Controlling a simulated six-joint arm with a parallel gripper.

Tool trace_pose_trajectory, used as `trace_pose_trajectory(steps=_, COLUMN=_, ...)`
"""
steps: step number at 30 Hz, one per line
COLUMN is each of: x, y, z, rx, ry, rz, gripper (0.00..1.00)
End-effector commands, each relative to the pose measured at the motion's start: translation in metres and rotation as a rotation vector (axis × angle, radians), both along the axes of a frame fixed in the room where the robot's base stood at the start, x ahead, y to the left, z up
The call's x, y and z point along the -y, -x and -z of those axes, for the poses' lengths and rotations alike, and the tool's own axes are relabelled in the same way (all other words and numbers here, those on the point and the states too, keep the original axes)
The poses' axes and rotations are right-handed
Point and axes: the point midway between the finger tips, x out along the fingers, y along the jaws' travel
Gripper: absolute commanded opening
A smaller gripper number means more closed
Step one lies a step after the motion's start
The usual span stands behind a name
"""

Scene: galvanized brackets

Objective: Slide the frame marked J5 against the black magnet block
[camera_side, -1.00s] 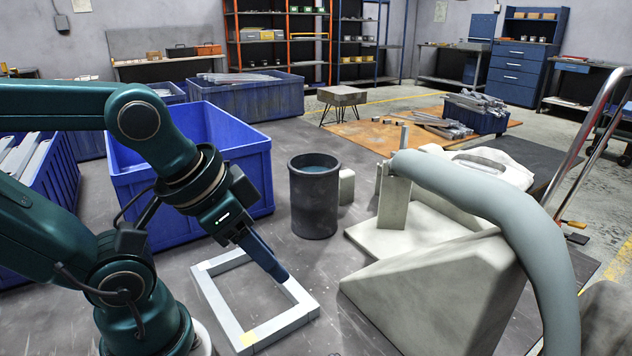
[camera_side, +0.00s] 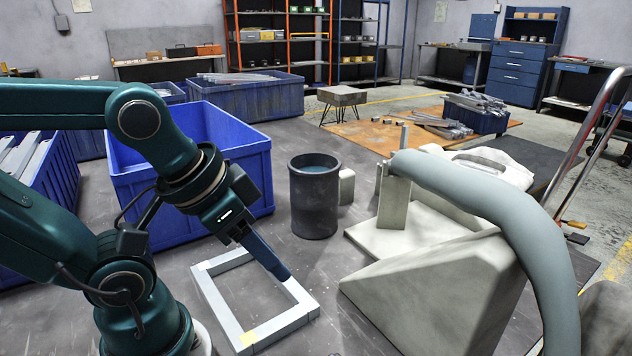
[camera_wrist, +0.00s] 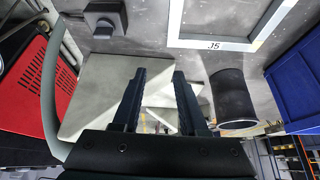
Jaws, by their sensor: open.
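The pale grey metal frame (camera_side: 209,292) is an open rectangle lying flat on the grey work surface in the side view, with a yellowish patch at its near corner. In the wrist view the frame (camera_wrist: 243,44) shows at the top right, with "J5" readable on one bar. My gripper (camera_side: 284,275) points down over the frame's far right part; its fingers overlap the frame in the picture, and I cannot tell contact. In the wrist view my gripper (camera_wrist: 159,72) has its two fingers apart with nothing between them. A dark block (camera_wrist: 105,18), possibly the magnet block, shows at the top left.
A dark bin (camera_side: 315,200) stands behind the frame. A blue crate (camera_side: 245,150) is at the far left. A pale wedge-shaped fixture (camera_side: 430,290) with a thick grey hose (camera_side: 545,230) fills the right. A red vented box (camera_wrist: 38,100) is at the wrist view's left.

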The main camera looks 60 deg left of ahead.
Motion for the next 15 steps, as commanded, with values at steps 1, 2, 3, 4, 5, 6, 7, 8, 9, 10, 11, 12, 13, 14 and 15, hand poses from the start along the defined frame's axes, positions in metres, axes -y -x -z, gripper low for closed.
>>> trace_pose_trajectory(steps=1, x=0.0, y=0.0, z=0.0, rx=0.0, ry=0.0, rz=0.0, gripper=0.31)
trace_pose_trajectory(steps=2, x=0.0, y=0.0, z=0.0, rx=0.0, ry=0.001, rz=-0.003, gripper=0.2)
trace_pose_trajectory(steps=3, x=0.0, y=0.0, z=0.0, rx=-0.002, ry=0.006, rz=-0.011, gripper=0.04)
trace_pose_trajectory(steps=4, x=0.0, y=0.001, z=0.0, rx=-0.006, ry=0.011, rz=-0.021, gripper=0.0)
trace_pose_trajectory(steps=5, x=0.0, y=0.001, z=-0.002, rx=-0.004, ry=0.019, rz=-0.036, gripper=0.0)
trace_pose_trajectory(steps=6, x=0.0, y=-0.002, z=-0.008, rx=0.007, ry=0.031, rz=-0.058, gripper=0.0)
trace_pose_trajectory(steps=7, x=0.0, y=-0.005, z=-0.012, rx=0.009, ry=0.04, rz=-0.077, gripper=0.0)
trace_pose_trajectory(steps=8, x=-0.002, y=-0.008, z=-0.015, rx=0.006, ry=0.049, rz=-0.103, gripper=0.0)
trace_pose_trajectory(steps=9, x=-0.006, y=-0.014, z=-0.02, rx=-0.003, ry=0.062, rz=-0.153, gripper=0.0)
trace_pose_trajectory(steps=10, x=-0.011, y=-0.019, z=-0.023, rx=-0.011, ry=0.071, rz=-0.196, gripper=0.0)
trace_pose_trajectory(steps=11, x=-0.016, y=-0.025, z=-0.025, rx=-0.02, ry=0.081, rz=-0.239, gripper=0.0)
trace_pose_trajectory(steps=12, x=-0.024, y=-0.031, z=-0.028, rx=-0.035, ry=0.092, rz=-0.303, gripper=0.0)
trace_pose_trajectory(steps=13, x=-0.031, y=-0.037, z=-0.03, rx=-0.046, ry=0.101, rz=-0.352, gripper=0.0)
trace_pose_trajectory(steps=14, x=-0.038, y=-0.042, z=-0.031, rx=-0.058, ry=0.11, rz=-0.403, gripper=0.0)
trace_pose_trajectory(steps=15, x=-0.049, y=-0.049, z=-0.032, rx=-0.075, ry=0.122, rz=-0.472, gripper=0.0)
